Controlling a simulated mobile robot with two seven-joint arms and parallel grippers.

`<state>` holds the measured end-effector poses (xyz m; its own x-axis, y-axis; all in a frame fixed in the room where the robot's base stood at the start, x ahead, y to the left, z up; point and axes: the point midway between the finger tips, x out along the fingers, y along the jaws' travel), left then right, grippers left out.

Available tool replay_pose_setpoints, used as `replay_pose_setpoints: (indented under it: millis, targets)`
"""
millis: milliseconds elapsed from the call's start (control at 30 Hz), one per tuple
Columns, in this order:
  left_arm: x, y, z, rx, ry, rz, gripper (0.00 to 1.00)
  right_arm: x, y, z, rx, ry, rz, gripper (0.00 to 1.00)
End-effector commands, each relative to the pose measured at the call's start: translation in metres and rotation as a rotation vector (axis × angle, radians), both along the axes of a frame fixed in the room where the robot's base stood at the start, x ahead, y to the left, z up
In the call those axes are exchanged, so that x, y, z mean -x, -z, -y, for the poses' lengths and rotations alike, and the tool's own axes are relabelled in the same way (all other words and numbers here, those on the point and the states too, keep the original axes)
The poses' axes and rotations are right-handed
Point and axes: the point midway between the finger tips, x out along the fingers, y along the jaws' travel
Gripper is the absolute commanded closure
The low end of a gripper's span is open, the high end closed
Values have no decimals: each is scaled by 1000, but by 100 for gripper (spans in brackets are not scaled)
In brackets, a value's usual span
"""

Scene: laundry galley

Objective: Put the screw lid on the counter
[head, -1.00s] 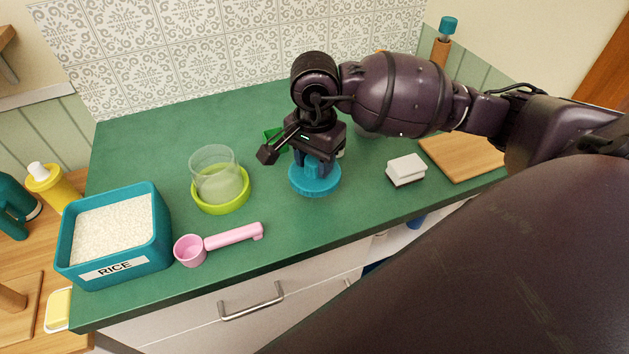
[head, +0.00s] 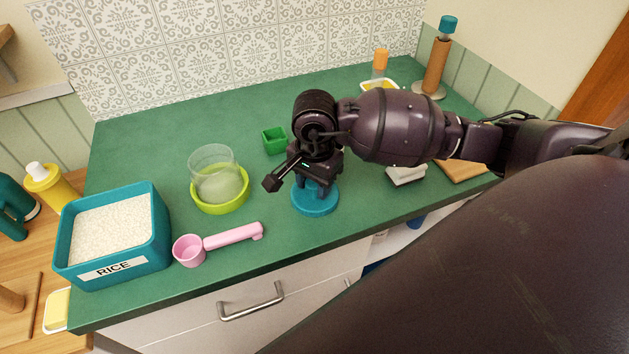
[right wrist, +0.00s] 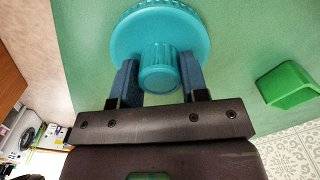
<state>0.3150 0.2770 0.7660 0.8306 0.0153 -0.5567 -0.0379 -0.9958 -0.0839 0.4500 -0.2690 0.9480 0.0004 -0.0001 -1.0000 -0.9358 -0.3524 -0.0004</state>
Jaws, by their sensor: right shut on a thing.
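The screw lid (head: 315,199) is a round blue disc with a ribbed rim and a knob on top. It is level, at or just above the green counter (head: 245,125), right of the lime-green bowl; I cannot tell if it touches. My right gripper (head: 316,187) points down from above and is shut on the lid's knob. In the right wrist view the lid (right wrist: 160,27) shows its knob between the two fingers of the gripper (right wrist: 158,80). My left gripper is not in view.
A lime-green bowl with a glass (head: 219,200), a pink scoop (head: 232,236) and a blue rice box (head: 112,235) stand to the left. A small green cup (head: 275,140) is behind. A white sponge-like block (head: 406,175) and a wooden board (head: 462,170) lie right.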

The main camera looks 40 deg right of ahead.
Motion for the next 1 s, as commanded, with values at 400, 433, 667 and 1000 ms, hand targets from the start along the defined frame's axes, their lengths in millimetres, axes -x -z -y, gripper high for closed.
replay_pose_setpoints:
  millis: [400,433,667,1000]
  targets:
    - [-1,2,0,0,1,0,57,0,2,0,0,0,0,34]
    - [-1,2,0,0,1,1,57,0,2,0,0,0,0,34]
    - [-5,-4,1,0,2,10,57,-1,-7,0,0,0,2,34]
    - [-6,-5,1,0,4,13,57,-1,-68,0,2,0,5,34]
